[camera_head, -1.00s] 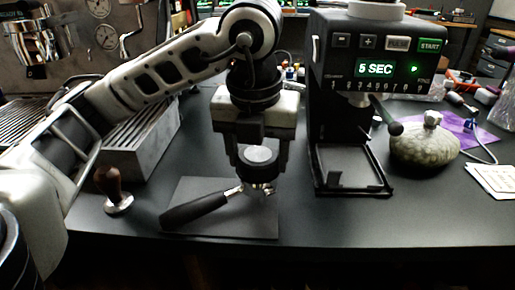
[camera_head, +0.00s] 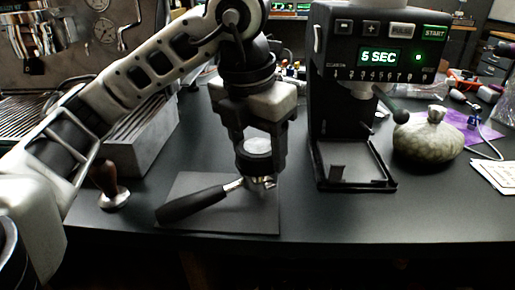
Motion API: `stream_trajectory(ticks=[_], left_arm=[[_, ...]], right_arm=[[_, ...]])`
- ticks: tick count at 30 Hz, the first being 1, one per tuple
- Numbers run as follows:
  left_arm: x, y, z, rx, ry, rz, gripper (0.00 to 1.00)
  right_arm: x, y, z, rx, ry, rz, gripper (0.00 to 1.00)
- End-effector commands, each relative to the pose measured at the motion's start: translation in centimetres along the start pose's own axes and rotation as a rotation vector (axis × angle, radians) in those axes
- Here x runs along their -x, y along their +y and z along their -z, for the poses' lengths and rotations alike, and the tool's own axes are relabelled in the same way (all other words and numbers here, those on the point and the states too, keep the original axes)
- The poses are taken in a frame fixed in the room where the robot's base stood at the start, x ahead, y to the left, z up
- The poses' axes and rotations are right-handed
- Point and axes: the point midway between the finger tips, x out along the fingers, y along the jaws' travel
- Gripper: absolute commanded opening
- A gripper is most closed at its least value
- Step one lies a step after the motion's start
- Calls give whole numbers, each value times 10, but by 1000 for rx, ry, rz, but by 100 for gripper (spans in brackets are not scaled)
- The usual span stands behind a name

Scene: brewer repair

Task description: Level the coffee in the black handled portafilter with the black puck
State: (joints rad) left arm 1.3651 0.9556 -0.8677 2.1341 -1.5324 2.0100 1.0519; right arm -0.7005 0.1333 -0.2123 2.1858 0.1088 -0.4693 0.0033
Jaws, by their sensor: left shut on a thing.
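The portafilter (camera_head: 195,204) lies on a dark square mat, its black handle pointing to the lower left and its metal basket to the right. My left gripper (camera_head: 260,165) points down over the basket. Its fingers are shut on the black puck (camera_head: 258,147), which has a pale, round top. The puck sits at the basket, seemingly on or just above its rim; I cannot tell which. The coffee inside is hidden. My right gripper is not in view.
The mat (camera_head: 240,222) lies near the table's front edge. A wooden-handled tamper (camera_head: 110,185) stands to the left, before a grey metal box (camera_head: 145,150). A black grinder (camera_head: 345,150) showing "5 SEC" stands right, with a stone-like round jar (camera_head: 428,140) beyond it.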

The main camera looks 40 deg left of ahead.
Motion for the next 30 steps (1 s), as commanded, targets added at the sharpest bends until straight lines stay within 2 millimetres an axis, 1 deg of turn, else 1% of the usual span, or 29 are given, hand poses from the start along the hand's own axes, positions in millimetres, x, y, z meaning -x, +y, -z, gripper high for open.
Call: stream_trajectory(ticks=[13, 30], left_arm=[[0, 1, 0, -324, -2, 54, 24], [-1, 1, 0, -744, 2, 122, 24]], right_arm=[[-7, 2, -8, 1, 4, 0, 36], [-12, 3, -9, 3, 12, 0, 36]])
